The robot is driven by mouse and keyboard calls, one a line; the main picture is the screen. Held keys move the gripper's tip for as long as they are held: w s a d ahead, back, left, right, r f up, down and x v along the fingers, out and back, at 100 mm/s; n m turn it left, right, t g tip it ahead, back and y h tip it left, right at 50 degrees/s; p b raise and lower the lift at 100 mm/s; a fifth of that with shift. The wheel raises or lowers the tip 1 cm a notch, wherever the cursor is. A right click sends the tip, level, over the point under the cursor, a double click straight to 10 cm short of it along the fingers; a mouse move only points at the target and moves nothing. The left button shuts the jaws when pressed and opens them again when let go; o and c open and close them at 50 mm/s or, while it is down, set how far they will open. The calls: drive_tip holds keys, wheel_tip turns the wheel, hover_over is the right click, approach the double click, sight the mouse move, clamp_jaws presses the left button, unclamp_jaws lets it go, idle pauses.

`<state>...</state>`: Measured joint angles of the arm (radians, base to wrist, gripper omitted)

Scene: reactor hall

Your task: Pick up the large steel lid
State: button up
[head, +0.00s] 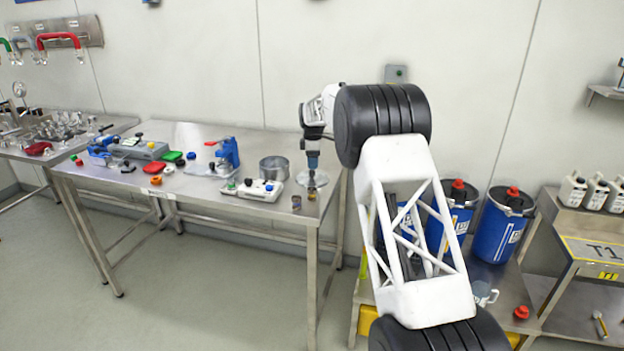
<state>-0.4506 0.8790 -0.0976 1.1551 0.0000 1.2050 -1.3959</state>
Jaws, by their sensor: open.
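The large steel lid (320,181) appears as a shiny round disc lying flat near the right end of the steel table. My gripper (312,169) points down right above the lid's middle, with its jaws open. The fingertips are small here and overlap the lid's centre, so I cannot tell whether they touch it or surround its knob. The lid's knob is hidden. An open steel pot (274,168) stands just left of the lid.
A white device with knobs (252,189) lies left of the lid, and two small cylinders (297,202) stand near the front edge. A blue press (229,152) and red and green items (172,156) stand farther left. Blue drums (500,225) stand at right.

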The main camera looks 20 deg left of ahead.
sight(313, 171)
drive_tip(key=shift+f, duration=2.45)
clamp_jaws()
drive_tip(key=shift+r, duration=5)
drive_tip(key=shift+a, duration=0.15)
